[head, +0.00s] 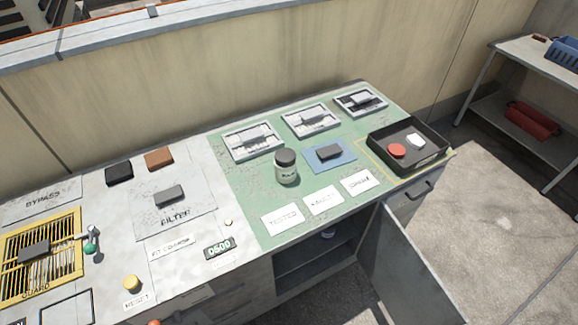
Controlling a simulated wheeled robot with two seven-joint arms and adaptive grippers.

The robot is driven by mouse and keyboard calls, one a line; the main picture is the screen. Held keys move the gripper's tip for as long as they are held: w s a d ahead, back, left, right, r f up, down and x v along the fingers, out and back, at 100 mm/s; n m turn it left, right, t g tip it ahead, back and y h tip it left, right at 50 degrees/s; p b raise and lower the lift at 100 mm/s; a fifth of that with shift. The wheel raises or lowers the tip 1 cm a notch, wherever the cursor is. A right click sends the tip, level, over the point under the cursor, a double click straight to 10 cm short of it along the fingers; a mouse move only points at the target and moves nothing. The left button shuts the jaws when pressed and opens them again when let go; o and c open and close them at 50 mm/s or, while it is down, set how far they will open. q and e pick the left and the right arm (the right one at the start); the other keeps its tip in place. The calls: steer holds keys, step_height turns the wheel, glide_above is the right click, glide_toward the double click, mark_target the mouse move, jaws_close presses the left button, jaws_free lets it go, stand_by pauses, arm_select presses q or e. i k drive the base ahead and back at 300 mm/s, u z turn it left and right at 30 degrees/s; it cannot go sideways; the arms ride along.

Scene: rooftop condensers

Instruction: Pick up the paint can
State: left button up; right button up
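A small cylindrical can or jar (287,172) with a pale, labelled body and a dark lid stands upright on the green mat of the bench. It is the clearest can-like thing in view, but I cannot read its label to confirm it is the paint can. Neither of my grippers is in view.
The cabinet door (405,268) stands open at the bench front. A blue pad (341,163) with a dark block lies right of the can, and a black tray (378,154) sits at the right end. White label cards (325,200) lie in front. A shelf (513,48) stands far right.

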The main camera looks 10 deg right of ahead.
mark_target(284, 159)
steer(key=z, duration=0.1)
steer(key=k, duration=0.45)
steer(key=u, duration=0.7)
steer(key=i, duration=0.85)
steer(key=z, duration=0.6)
